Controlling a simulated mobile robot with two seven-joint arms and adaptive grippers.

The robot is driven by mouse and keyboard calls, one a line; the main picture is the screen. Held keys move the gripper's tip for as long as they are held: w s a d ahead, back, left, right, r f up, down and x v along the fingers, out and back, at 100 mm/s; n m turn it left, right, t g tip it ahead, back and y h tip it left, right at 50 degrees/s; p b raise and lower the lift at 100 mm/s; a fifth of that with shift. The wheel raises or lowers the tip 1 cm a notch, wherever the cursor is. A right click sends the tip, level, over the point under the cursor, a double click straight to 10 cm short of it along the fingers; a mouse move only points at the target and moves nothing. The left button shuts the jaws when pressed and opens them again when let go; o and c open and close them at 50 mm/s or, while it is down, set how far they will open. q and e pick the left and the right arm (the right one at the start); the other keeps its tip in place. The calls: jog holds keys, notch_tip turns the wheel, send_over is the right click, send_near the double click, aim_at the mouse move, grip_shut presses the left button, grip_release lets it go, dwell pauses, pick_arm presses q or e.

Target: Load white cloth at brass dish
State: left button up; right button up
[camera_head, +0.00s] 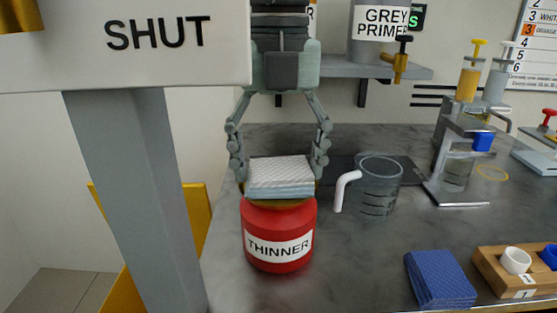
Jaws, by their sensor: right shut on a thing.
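The white cloth (280,177) is a thick folded pad with a quilted top and pale blue-grey sides. My right gripper (279,168) reaches down from the top, with one finger on each side of the cloth, and is shut on it. The brass dish (278,203) sits on top of the red can marked THINNER (279,225). The cloth is directly over the dish and hides most of it; only part of the rim shows. I cannot tell whether the cloth rests on the dish. My left gripper is not in view.
A clear jug (379,187) with a white handle stands just right of the can. A blue cloth stack (440,278) and a wooden block with cups (520,276) are at the front right. A SHUT sign (155,35) on a grey post blocks the left. A dispenser stand (455,185) stands farther right.

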aim_at(278, 169)
jog(key=shift+r+p, duration=2)
jog(key=shift+r, duration=1.5)
